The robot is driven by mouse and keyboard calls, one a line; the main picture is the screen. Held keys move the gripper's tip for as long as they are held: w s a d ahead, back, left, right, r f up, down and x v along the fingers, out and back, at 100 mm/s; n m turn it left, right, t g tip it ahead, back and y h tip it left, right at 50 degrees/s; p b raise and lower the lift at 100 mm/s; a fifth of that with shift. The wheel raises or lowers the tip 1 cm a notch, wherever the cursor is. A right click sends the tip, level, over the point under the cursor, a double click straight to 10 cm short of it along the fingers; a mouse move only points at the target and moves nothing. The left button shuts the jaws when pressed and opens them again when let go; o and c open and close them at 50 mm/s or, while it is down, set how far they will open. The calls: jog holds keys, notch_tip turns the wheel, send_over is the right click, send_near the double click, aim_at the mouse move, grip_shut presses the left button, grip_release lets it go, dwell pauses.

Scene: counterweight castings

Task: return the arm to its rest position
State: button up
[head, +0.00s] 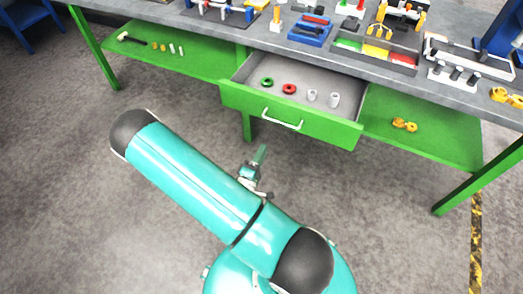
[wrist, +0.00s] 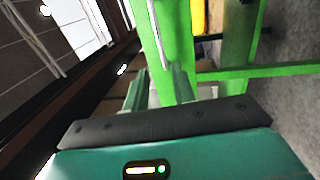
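My teal arm reaches across the lower middle of the head view, its dark elbow cap toward the upper left. My gripper (head: 260,154) shows beyond the arm in the head view, over the floor in front of the green workbench; part of its wrist is hidden by the arm. In the wrist view, my gripper (wrist: 159,78) has two fingers standing apart above the dark bar, with bright green between them. It looks open, and I see nothing held.
The green drawer (head: 335,130) is pulled out, holding a green ring (head: 267,82), a red ring (head: 289,89) and two pale cylinders. Trays and parts crowd the grey worktop (head: 150,10). Yellow parts (head: 404,125) lie on the right lower shelf. The left floor is clear.

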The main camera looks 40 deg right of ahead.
jog(key=shift+w, duration=0.1)
jog(key=w+a+r+m+y, duration=0.3)
jog(key=w+a+m+y, duration=0.35)
jog(key=w+y, duration=0.35)
jog(key=w+a+r+t+y, duration=0.1)
jog(key=w+a+r+y, duration=0.45)
jog(key=a+r, duration=0.45)
jog(key=s+a+r+n+y, duration=0.1)
jog(key=s+a+r+y, duration=0.15)
jog(key=r, duration=0.35)
jog(key=s+a+r+n+y, duration=0.1)
jog(key=s+a+r+y, duration=0.1)
jog(key=s+a+r, duration=0.3)
jog(key=s+d+r+g, duration=0.1)
jog(key=s+r, duration=0.3)
jog(key=s, duration=0.3)
jog(key=s+d+r+g+h, duration=0.1)
jog(key=s+d+r+g, duration=0.1)
jog(key=s+r, duration=0.3)
jog(key=s, duration=0.3)
jog(key=shift+s+d+r, duration=0.15)
jog(key=shift+d+r, duration=0.05)
jog(key=shift+r, duration=0.05)
